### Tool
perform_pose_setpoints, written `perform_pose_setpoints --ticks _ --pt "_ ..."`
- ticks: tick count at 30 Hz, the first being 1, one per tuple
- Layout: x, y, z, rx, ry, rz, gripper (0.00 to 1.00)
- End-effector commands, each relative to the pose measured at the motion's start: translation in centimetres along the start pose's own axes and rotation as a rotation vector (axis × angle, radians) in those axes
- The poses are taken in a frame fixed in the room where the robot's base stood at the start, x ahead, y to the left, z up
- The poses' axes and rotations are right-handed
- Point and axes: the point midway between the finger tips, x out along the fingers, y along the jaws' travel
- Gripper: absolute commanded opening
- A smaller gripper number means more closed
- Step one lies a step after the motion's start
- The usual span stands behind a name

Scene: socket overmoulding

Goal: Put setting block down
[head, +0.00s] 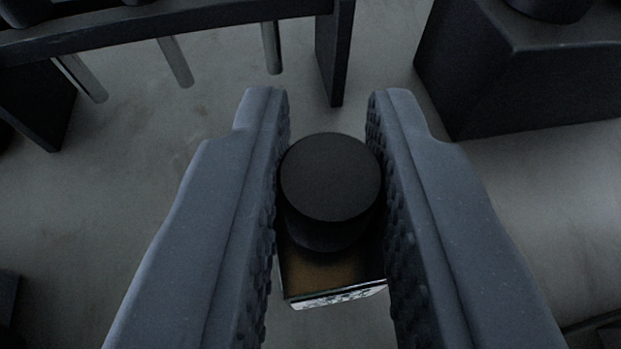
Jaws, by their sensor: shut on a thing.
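The setting block (336,287) is between the two textured fingers of my gripper (331,165) in the head view. A black round knob (331,178) stands on top of a squarish base with a brownish upper face and a shiny front edge. My gripper is shut on it, with a finger on the left and on the right. The underside of the block is hidden, so I cannot tell whether it touches the surface below.
A dark rack (170,27) with several metal pins stands at the top left. A large dark block (530,75) stands at the top right. Dark edges show at the lower left and lower right. Bare grey surface (120,190) lies on both sides of my gripper.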

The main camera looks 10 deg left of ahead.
Motion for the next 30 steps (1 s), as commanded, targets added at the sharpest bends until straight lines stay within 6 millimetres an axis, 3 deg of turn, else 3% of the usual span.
perform_pose_setpoints --ticks 4,15,16,18,30 --pt "0.7 -0.1 2.0 -0.001 0.001 -0.001 0.0" --pt "0.8 0.0 2.2 -0.001 0.001 0.0 0.0" --pt "0.8 0.0 2.2 -0.001 0.001 0.0 0.28" --pt "0.8 0.0 2.1 -0.001 0.001 0.0 0.41" --pt "0.2 0.1 1.9 -0.001 0.001 0.001 0.41"
